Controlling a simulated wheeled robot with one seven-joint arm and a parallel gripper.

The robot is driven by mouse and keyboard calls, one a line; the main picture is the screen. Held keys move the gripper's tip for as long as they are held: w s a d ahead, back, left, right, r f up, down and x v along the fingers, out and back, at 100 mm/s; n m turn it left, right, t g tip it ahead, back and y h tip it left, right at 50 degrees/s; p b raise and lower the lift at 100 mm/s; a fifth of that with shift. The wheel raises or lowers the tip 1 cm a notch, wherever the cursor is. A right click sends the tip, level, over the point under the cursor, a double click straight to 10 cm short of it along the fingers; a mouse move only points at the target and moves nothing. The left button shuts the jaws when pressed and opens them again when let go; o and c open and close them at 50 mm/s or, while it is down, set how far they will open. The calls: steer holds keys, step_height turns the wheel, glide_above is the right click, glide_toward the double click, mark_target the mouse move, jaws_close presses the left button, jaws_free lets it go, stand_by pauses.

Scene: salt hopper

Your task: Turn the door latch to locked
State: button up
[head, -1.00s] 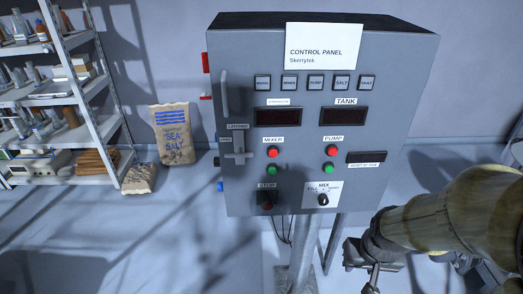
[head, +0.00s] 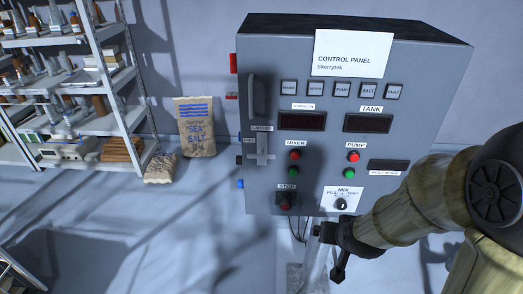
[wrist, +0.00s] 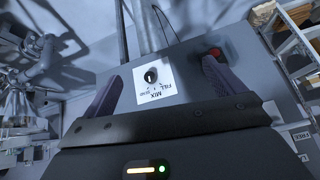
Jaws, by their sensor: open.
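The door latch (head: 263,150) is a pale grey cross-shaped piece on the left side of the grey control panel's front in the head view. A LOCKED label (head: 261,128) sits above it and a small FREE label (head: 248,141) at its left. Its lever appears to lie level, toward FREE, but this is small to read. My gripper (head: 336,258) is below the panel's lower edge, right of and below the latch, apart from it. In the wrist view my open gripper (wrist: 160,88) has two separated fingers with nothing between them, facing the MIX dial (wrist: 151,76).
The control panel (head: 340,225) stands on a post. A vertical door handle (head: 257,95) is above the latch. The STOP button (head: 286,203) and MIX knob (head: 341,204) are low on the panel. Salt sacks (head: 196,128) and shelves (head: 90,90) stand at left, with clear floor before them.

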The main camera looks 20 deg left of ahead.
steer(key=w+a+r+t+y+p, duration=0.1)
steer(key=a+r+t+p, duration=0.1)
steer(key=a, duration=0.4)
steer(key=w+a+r+t+y+p, duration=0.1)
steer(key=w+a+r+t, duration=0.15)
steer(key=a, duration=0.35)
steer(key=s+a+r+n+t+p, duration=0.1)
steer(key=s+a+r+t+p, duration=0.3)
steer(key=s+a+r+t, duration=0.1)
steer(key=s+a+t, duration=0.1)
steer(key=s+a, duration=0.1)
steer(key=shift+s+a+r+n+y, duration=0.2)
steer(key=shift+s+r+n+y, duration=0.1)
steer(key=shift+s+r+y, duration=0.1)
steer(key=shift+w+t, duration=0.1)
steer(key=shift+t, duration=0.15)
steer(key=p, duration=0.4)
glide_toward(261, 157)
steer(key=x, duration=1)
steer(key=shift+r, duration=0.1)
steer(key=shift+w, duration=0.3)
